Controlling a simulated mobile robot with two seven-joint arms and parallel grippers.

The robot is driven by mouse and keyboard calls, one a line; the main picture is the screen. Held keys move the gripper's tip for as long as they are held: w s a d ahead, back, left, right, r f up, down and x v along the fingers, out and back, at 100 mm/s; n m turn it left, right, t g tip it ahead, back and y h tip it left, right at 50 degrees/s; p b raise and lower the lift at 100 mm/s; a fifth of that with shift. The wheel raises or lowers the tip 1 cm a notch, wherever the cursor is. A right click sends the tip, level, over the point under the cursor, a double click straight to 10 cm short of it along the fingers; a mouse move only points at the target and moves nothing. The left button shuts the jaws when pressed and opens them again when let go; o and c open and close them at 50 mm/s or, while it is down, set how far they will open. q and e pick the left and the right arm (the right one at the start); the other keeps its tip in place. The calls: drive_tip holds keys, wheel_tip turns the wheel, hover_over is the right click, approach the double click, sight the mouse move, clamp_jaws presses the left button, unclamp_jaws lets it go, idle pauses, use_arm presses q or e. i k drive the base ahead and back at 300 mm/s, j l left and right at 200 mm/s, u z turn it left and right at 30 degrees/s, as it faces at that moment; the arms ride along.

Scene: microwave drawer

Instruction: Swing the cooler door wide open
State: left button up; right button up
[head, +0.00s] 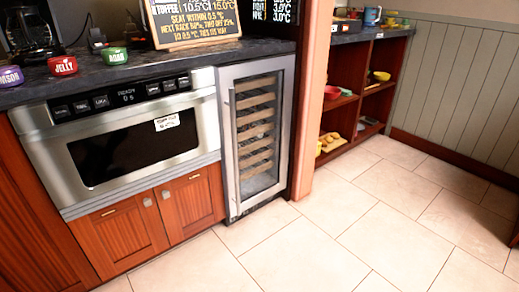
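The cooler (257,138) is a tall, narrow unit under the counter, right of the microwave drawer. Its door has a steel frame (226,150) around a glass pane, and several wooden racks show through the glass. A thin vertical handle (235,134) runs along the left side of the door. The door looks shut. Neither of my grippers is in the head view.
The steel microwave drawer (130,137) sits left of the cooler, above wooden cabinet doors (155,217). A red-brown post (310,95) and open shelves (345,110) stand to the right. The tiled floor (330,235) in front of the cooler is clear.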

sight(226, 74)
drive_tip(key=u, duration=0.55)
drive_tip(key=i+l+u, duration=0.2)
drive_tip(key=u, duration=0.3)
drive_tip(key=i+l+u, duration=0.25)
drive_tip(key=u, duration=0.25)
drive_tip(key=i+l, duration=0.15)
drive_tip(key=l, duration=0.2)
drive_tip(key=i+l+u, duration=0.15)
drive_tip(key=l, duration=0.2)
drive_tip(key=i+l, duration=0.1)
drive_tip(key=l, duration=0.3)
drive_tip(key=i+l+u, duration=0.1)
drive_tip(key=l, duration=0.25)
